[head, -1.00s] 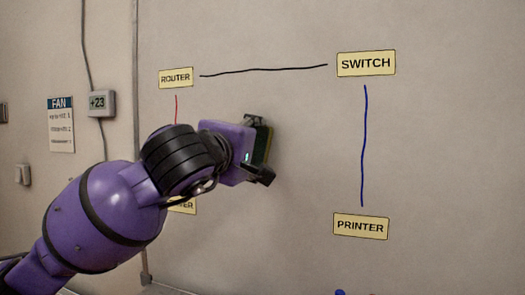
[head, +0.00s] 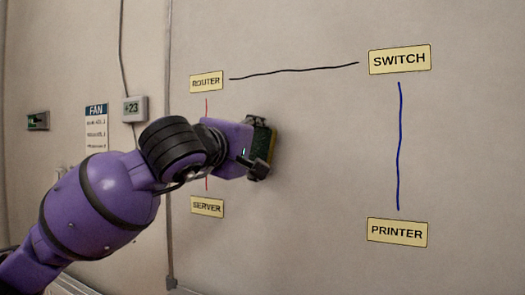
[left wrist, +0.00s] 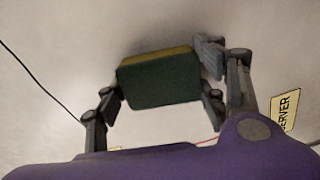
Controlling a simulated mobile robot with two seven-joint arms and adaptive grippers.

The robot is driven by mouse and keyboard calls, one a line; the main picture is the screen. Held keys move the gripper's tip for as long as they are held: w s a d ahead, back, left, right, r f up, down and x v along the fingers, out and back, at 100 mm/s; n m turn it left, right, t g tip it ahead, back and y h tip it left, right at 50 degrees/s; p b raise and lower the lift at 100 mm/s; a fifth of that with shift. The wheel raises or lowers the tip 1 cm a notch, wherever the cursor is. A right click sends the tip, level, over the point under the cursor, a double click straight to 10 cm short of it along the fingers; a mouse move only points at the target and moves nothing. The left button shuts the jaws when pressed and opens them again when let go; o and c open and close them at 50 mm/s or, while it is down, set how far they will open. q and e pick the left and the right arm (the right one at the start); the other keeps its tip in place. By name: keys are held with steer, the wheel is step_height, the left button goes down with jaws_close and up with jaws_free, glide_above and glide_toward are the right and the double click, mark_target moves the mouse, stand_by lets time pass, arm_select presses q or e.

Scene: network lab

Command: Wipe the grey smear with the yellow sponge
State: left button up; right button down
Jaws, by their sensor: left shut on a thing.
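My left gripper (head: 260,150) comes in from the left in the head view and is shut on the sponge. The sponge (left wrist: 158,82) shows a dark green face and a thin yellow edge in the left wrist view, held between the two fingers. In the head view only a narrow yellow-green strip of it (head: 264,140) shows between the fingers. It is at the pale wall, right of the red line; I cannot tell whether it touches. I cannot make out a grey smear; the gripper and sponge may hide it. My right gripper is not in view.
The wall (head: 320,180) carries yellow labels ROUTER (head: 206,82), SWITCH (head: 400,59), SERVER (head: 207,207) and PRINTER (head: 397,232). Black (head: 295,71), red (head: 207,107) and blue (head: 400,145) lines run between labels. A thermostat (head: 134,109) and FAN sheet (head: 96,128) are at left.

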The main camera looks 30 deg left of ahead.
mark_target(314, 146)
arm_select(q)
steer(key=shift+d+r+p, duration=0.15)
steer(key=shift+d+p, duration=0.2)
steer(key=shift+d, duration=0.1)
steer(key=shift+d+p, duration=0.55)
steer(key=shift+d, duration=0.95)
steer(key=shift+w+d+p, duration=0.15)
steer(key=shift+d+p, duration=0.35)
steer(key=shift+d, duration=1)
steer(key=shift+w+d+p, duration=0.15)
steer(key=shift+d+p, duration=0.4)
steer(key=shift+d, duration=1.75)
steer(key=shift+w, duration=0.1)
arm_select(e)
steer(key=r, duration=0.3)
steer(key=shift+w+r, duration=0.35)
